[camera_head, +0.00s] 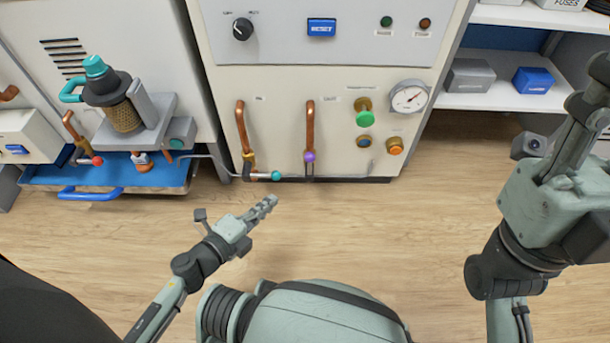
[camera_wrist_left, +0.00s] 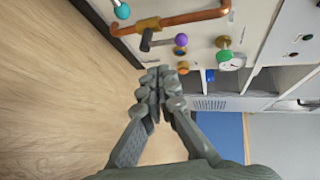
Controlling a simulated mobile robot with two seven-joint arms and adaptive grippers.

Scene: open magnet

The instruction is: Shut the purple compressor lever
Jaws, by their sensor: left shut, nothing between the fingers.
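The purple lever (camera_head: 309,156) is a purple ball knob on a dark handle at the lower end of the right copper pipe (camera_head: 310,118), low on the cabinet front. The lever's purple knob also shows in the left wrist view (camera_wrist_left: 184,41), its dark handle running left to the pipe. My left gripper (camera_head: 268,202) is shut and empty, in front of the cabinet, apart from the lever. In the left wrist view my left gripper's fingertips (camera_wrist_left: 160,74) are together, just below the knob in the picture. My right gripper (camera_head: 598,75) is at the right edge, far from the lever; its fingers are unclear.
A teal-knobbed lever (camera_head: 275,176) sits on the left pipe. A green knob (camera_head: 364,118), an orange knob (camera_head: 394,146) and a gauge (camera_head: 409,97) are to the right. The wooden floor before the cabinet is clear.

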